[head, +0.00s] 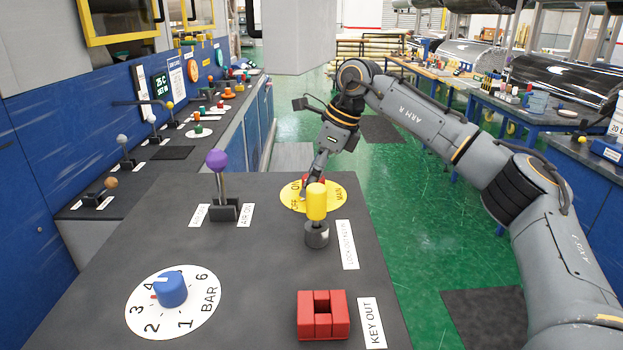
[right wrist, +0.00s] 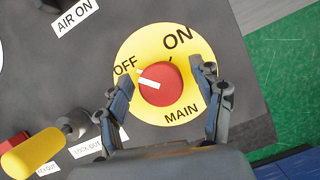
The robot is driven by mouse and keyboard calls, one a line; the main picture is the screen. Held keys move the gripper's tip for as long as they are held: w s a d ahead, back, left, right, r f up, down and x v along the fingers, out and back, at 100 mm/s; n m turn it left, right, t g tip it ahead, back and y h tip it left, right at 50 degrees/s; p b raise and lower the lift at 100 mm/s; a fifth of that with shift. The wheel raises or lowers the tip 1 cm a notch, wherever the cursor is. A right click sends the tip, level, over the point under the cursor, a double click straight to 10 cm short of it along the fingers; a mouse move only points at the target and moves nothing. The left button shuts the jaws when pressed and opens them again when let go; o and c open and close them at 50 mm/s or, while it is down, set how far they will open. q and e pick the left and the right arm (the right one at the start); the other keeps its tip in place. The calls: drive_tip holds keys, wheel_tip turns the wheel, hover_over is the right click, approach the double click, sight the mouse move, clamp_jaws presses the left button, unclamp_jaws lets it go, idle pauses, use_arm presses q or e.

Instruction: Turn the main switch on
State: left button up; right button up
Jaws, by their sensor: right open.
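The main switch is a red knob (right wrist: 165,92) on a round yellow plate (head: 333,203) marked OFF, ON and MAIN. The knob's white pointer line aims at OFF in the right wrist view. My right gripper (right wrist: 164,79) is open, with one finger on each side of the knob and gaps between fingers and knob. In the head view my right gripper (head: 317,170) comes down over the plate from behind. The yellow lock-out handle (head: 316,203) partly hides the plate and knob there. My left gripper is not in view.
The lock-out handle stands close in front of the switch on a dark base. A purple-topped air lever (head: 217,162), a blue BAR knob (head: 171,288) and a red key block (head: 322,316) share the dark panel top (head: 260,270). Green floor lies to the right.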

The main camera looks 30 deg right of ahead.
drive_tip(key=shift+f, duration=0.15)
drive_tip(key=c, duration=1.1)
drive_tip(key=shift+c, duration=0.2)
